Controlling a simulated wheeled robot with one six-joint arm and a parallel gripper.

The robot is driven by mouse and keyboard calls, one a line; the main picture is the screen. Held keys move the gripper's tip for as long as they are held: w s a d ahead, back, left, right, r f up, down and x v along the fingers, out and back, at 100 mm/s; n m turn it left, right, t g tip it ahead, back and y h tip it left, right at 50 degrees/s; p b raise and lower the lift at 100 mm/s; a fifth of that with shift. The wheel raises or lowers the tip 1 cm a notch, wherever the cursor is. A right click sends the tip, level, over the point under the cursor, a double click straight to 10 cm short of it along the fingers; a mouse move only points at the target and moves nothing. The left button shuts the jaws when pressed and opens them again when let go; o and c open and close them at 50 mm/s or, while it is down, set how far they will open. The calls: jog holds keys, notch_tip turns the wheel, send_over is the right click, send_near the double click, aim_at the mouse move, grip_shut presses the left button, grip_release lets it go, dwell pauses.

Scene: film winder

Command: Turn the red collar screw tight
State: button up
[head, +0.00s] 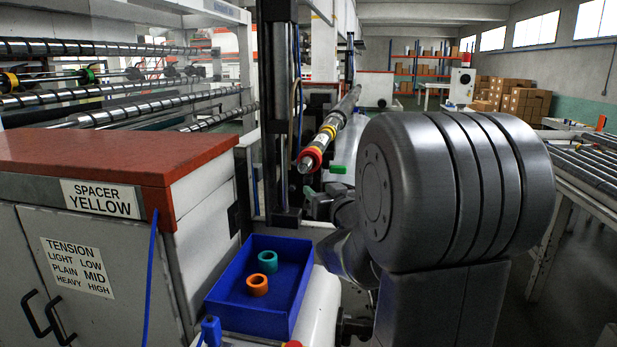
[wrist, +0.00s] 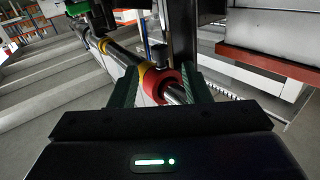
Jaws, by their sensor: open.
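The red collar (head: 308,161) sits near the free end of a metal shaft (head: 343,108), with a yellow ring (head: 327,133) behind it. In the wrist view the red collar (wrist: 157,84) appears between the two green-faced fingers of my gripper (wrist: 163,78), which is open. In the head view the green fingertips of my gripper (head: 323,181) are just below and right of the collar. A dark knob (wrist: 160,54) stands above the collar in the wrist view; I cannot tell for sure that it is the collar's screw. Contact cannot be made out.
A blue tray (head: 215,305) holds a teal ring (head: 268,261) and an orange ring (head: 257,284). A red-topped cabinet (head: 75,158) labelled SPACER YELLOW stands at left. A dark upright post (head: 277,120) is close left of the shaft. A roller conveyor (head: 590,165) is at right.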

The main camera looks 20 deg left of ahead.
aim_at(310, 182)
jog(key=p+x, duration=0.2)
jog(key=x, duration=0.6)
jog(key=shift+w+a, duration=0.15)
grip_shut()
